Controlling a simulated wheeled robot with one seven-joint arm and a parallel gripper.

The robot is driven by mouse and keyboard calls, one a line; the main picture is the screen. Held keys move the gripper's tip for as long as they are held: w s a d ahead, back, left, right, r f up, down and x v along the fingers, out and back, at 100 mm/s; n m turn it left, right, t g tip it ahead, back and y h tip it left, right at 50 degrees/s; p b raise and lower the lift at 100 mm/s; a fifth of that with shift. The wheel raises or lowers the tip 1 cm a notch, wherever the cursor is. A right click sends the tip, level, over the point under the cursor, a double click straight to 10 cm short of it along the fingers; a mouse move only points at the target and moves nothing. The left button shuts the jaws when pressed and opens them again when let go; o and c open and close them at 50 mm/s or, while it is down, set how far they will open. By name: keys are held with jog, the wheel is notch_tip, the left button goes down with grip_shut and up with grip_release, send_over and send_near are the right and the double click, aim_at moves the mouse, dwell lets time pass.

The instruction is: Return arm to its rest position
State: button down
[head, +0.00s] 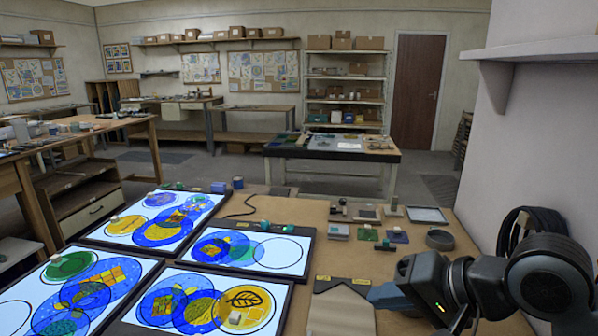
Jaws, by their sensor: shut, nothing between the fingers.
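My arm (470,280) reaches in from the right edge of the head view, folded low over the right side of the wooden table (310,215). My gripper (378,294) points left at its end, beside a grey-beige panel (340,312) near the front of the table. The gripper is shut and I see nothing held in it. I cannot tell whether its tips touch the panel or hang above it.
Lit panels with coloured overlapping circles (272,236) fill the table's left half. Small blocks (368,233), a pale tray (427,215) and a dark round dish (440,240) stand behind my gripper. A wall with a shelf (545,50) rises close on the right.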

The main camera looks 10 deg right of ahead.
jog(key=w+a+r+m+t+y, duration=0.1)
jog(key=a+r+t+y, duration=0.2)
jog(key=a+r+t, duration=0.4)
jog(key=s+d+f+m+t+h, duration=0.15)
jog(key=s+f+h, duration=0.25)
jog(key=s+f, duration=0.4)
jog(key=s+d+f+m+h, duration=0.15)
jog(key=s+f+h, duration=0.4)
jog(key=s, duration=0.55)
jog(key=s+d+n, duration=0.4)
jog(key=s+n, duration=0.1)
jog(key=s, duration=0.4)
jog(key=s+d+f+n+g, duration=0.1)
jog(key=s+d+n, duration=0.3)
jog(key=s, duration=0.6)
jog(key=shift+s+f+n+b, duration=0.2)
jog(key=shift+s+n+b, duration=0.1)
jog(key=shift+n, duration=0.1)
jog(key=c, duration=1.9)
grip_release()
